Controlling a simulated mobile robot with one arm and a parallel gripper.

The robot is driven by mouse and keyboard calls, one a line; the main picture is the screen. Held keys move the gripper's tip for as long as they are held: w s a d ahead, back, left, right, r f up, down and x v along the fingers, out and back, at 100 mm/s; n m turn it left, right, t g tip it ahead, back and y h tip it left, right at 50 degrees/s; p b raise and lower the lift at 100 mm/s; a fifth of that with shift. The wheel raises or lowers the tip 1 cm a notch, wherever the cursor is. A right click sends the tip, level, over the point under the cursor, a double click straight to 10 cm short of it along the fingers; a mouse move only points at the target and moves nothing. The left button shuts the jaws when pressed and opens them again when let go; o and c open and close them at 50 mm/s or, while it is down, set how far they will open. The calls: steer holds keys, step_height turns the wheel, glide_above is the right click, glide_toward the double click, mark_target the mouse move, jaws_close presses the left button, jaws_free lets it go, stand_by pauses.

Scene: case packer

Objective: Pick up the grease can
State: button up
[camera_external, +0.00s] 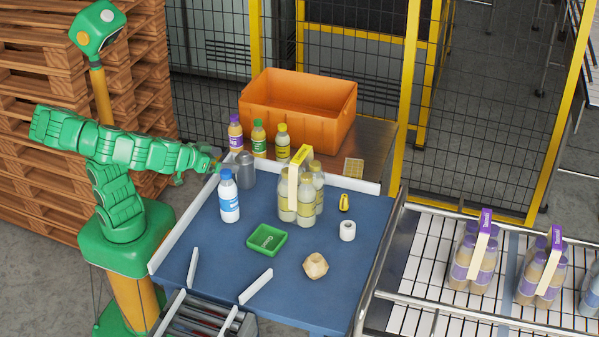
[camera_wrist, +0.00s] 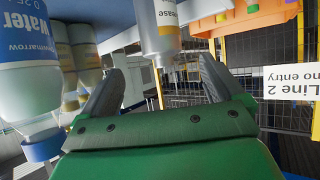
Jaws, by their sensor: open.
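The grease can (camera_external: 246,172) is a grey cylinder standing upright on the blue table, near its back left edge. In the wrist view the can (camera_wrist: 158,35) appears upside down, pale with a "grease" label, ahead of the gap between my fingers. My gripper (camera_wrist: 160,72) is open and empty, with one finger to each side of the can's line. In the external view my gripper (camera_external: 214,164) is just left of the can. Its fingertips are hard to make out there.
A water bottle (camera_external: 229,203) stands close in front of the can; it also fills the left of the wrist view (camera_wrist: 30,75). A bottle pack (camera_external: 304,199), a green tray (camera_external: 267,239), a white roll (camera_external: 347,231) and an orange crate (camera_external: 300,105) are farther off.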

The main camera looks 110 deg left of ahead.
mark_target(239, 160)
steer(key=shift+x, duration=3.75)
steer(key=c, duration=1.4)
steer(key=shift+c, duration=0.3)
steer(key=shift+r, duration=0.2)
